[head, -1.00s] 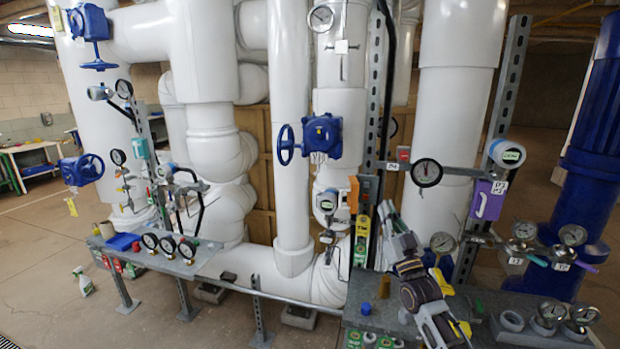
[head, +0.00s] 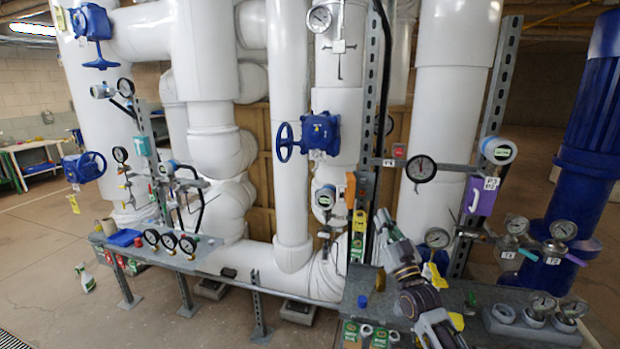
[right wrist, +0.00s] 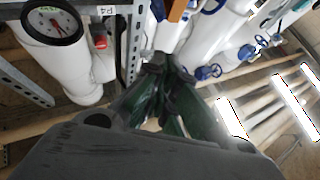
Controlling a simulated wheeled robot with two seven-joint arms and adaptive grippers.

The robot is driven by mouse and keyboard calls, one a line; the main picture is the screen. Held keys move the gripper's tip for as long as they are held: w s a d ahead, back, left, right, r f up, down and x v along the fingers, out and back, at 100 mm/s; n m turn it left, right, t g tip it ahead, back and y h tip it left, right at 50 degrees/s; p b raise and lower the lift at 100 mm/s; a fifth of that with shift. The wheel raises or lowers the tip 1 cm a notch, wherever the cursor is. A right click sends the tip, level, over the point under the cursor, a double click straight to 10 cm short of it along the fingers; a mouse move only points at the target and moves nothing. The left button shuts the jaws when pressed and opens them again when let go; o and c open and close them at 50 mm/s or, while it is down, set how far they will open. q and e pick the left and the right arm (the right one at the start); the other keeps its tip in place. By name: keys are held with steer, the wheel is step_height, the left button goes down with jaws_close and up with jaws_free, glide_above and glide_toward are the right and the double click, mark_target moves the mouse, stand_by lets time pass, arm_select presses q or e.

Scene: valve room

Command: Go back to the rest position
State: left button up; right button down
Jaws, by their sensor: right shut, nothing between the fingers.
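My right gripper (head: 384,224) reaches up from the bottom right in the head view, above the right grey bench (head: 395,303) and in front of the white pipes (head: 293,130). In the right wrist view its dark fingers (right wrist: 165,88) are together, with nothing seen between them. It appears clear of the pipes and gauges, though the exact gap is hard to tell. My left gripper is not in the head view.
A black-rimmed gauge (head: 421,168) and a purple holder (head: 482,195) hang right of the gripper. Several gauges stand on the right bench and the left bench (head: 215,252).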

steer(key=s+a+f+g+h, duration=0.1)
steer(key=s+f+g, duration=0.45)
steer(key=f, duration=0.55)
steer(key=s+a+f+g+h, duration=0.2)
steer(key=s+f+g, duration=0.2)
steer(key=s+f, duration=0.5)
steer(key=s+d+f+g+h, duration=0.1)
steer(key=s+d+f+g, duration=0.2)
steer(key=s, duration=0.5)
steer(key=s+f+m+g+h, duration=0.1)
steer(key=s+f+g, duration=0.35)
steer(key=s, duration=0.35)
steer(key=s+d+f+g+h, duration=0.1)
steer(key=s+d+f+g, duration=0.15)
steer(key=s+f, duration=0.4)
steer(key=s+f+g, duration=0.1)
steer(key=s+f, duration=0.1)
steer(key=f, duration=1.4)
steer(key=s+f+g, duration=0.1)
steer(key=s+f, duration=0.2)
steer(key=f, duration=1.3)
steer(key=s+d+f, duration=0.3)
steer(key=s+f, duration=1.6)
steer(key=s, duration=0.2)
steer(key=shift+s+d+g, duration=0.2)
steer(key=shift+s+g, duration=0.15)
steer(key=shift+s, duration=0.05)
